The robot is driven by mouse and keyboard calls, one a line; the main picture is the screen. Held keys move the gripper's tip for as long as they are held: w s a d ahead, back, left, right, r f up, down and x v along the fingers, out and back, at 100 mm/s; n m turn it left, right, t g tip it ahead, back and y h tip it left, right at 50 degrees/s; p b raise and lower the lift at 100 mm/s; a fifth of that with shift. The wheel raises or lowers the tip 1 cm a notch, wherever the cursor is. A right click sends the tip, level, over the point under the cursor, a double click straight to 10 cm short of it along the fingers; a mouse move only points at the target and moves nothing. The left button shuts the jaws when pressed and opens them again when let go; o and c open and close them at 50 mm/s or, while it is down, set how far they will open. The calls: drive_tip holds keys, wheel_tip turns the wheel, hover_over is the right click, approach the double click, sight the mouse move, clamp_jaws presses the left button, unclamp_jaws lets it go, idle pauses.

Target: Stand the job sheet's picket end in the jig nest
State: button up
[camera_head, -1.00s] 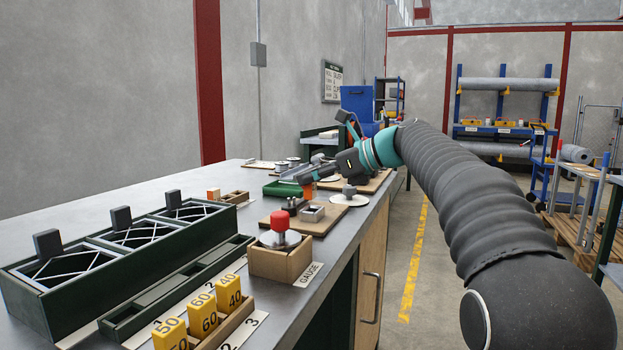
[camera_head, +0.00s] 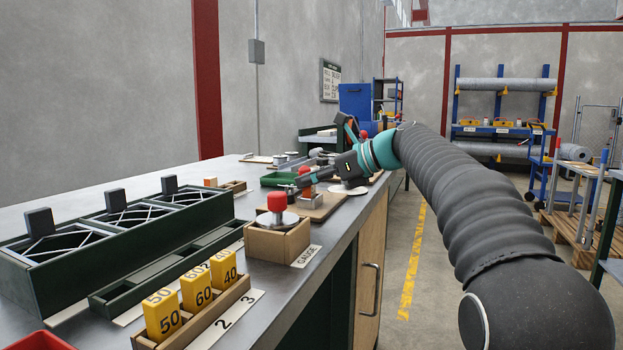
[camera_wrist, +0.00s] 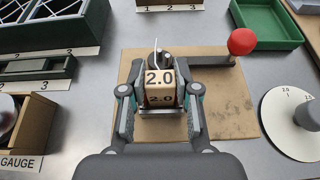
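A pale tan block marked 2.0 (camera_wrist: 160,80), with a thin wire rising from it, sits between the fingers of my gripper (camera_wrist: 160,104) in the wrist view. I take it to be the picket end. The fingers appear closed against its sides. It is over a brown jig board (camera_wrist: 225,118) that carries a lever with a red ball knob (camera_wrist: 242,41). The nest is mostly hidden under the block and fingers. In the head view, my gripper (camera_head: 296,188) is low over the jig board (camera_head: 325,209); the block is hard to make out there.
A white disc marked 2.0 (camera_wrist: 275,118) with a grey knob lies right of the board. A green tray (camera_wrist: 266,22) is beyond it. The gauge box (camera_head: 279,241) with a red knob, yellow numbered blocks (camera_head: 196,291) and a dark green rack (camera_head: 110,240) stand nearer.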

drive_tip(key=o, duration=0.4)
drive_tip(key=shift+a, duration=0.15)
drive_tip(key=shift+s+d+r, duration=0.1)
drive_tip(key=shift+d+r, duration=0.05)
drive_tip(key=shift+d, duration=0.25)
drive_tip(key=v, duration=1.1)
drive_tip(key=shift+s+d+r, duration=0.1)
drive_tip(key=shift+r, duration=0.05)
drive_tip(key=s+d+f+n+h+p, duration=0.1)
drive_tip(key=s+d+f+n+h, duration=0.2)
drive_tip(key=s+f+n, duration=0.4)
drive_tip(key=s+d+f+n+h+p, duration=0.1)
drive_tip(key=s+d+f+n+h, duration=0.2)
drive_tip(key=s+f, duration=1)
drive_tip(key=s+d+f+n+t+h+p, duration=0.1)
drive_tip(key=s+d+f+n+h, duration=0.2)
drive_tip(key=s+f+n+h, duration=0.3)
drive_tip(key=shift+s+f+n+h+p, duration=0.15)
drive_tip(key=shift+s+f+n, duration=0.5)
drive_tip(key=shift+s+n, duration=0.55)
drive_tip(key=shift+s+f+n+h+p, duration=0.1)
drive_tip(key=shift+s+f+n, duration=0.65)
drive_tip(key=shift+s, duration=0.7)
drive_tip(key=shift+s+f+n+h+p, duration=0.15)
drive_tip(key=shift+s+f+n, duration=0.45)
drive_tip(key=shift+s+n, duration=0.6)
